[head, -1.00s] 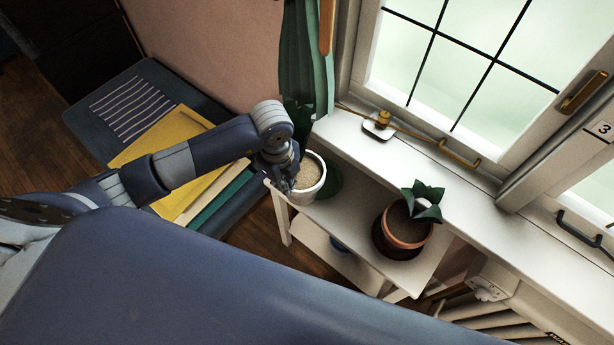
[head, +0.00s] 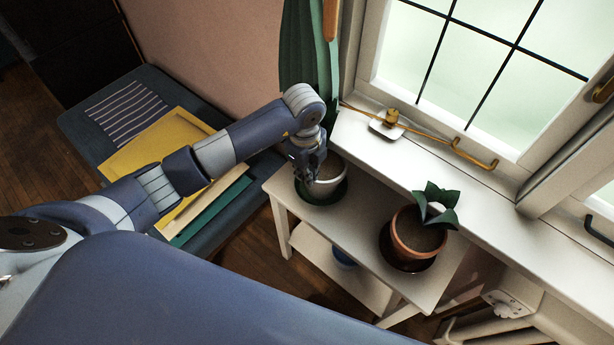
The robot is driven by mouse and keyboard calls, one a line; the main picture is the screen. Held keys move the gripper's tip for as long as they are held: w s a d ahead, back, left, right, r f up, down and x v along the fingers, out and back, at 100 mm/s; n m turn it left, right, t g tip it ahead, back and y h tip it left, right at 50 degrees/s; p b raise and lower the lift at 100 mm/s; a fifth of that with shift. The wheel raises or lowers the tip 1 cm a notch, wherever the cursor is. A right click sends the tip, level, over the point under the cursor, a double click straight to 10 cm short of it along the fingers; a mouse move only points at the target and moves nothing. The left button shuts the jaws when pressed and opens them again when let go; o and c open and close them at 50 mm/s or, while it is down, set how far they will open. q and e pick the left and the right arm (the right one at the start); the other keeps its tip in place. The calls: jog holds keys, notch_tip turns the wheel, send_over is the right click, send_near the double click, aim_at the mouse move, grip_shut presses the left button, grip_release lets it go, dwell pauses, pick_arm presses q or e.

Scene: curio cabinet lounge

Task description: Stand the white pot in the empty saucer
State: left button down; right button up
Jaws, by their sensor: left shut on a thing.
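The white pot (head: 326,186), filled with brown soil, is at the left end of the white shelf table. It is over the dark green saucer (head: 318,199), whose rim shows around the pot's front and right. I cannot tell whether the pot's base touches the saucer or is just above it. My left gripper (head: 312,177) is shut on the pot's left wall, pointing down, and hides part of the pot. My right gripper is not in view.
A terracotta pot with a dark-leaved plant (head: 417,230) stands on a dark saucer at the table's right (head: 355,222). The tabletop between the two pots is clear. A window sill (head: 420,155) runs behind, with a green curtain (head: 305,60) at the back left.

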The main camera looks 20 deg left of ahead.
pick_arm(q)
jog(key=shift+r, duration=0.2)
jog(key=shift+f, duration=0.1)
jog(key=c, duration=2.1)
grip_release()
jog(key=shift+f, duration=0.15)
jog(key=o, duration=0.3)
notch_tip(320, 180, up, 12)
jog(key=b, duration=0.1)
jog(key=shift+s, duration=0.3)
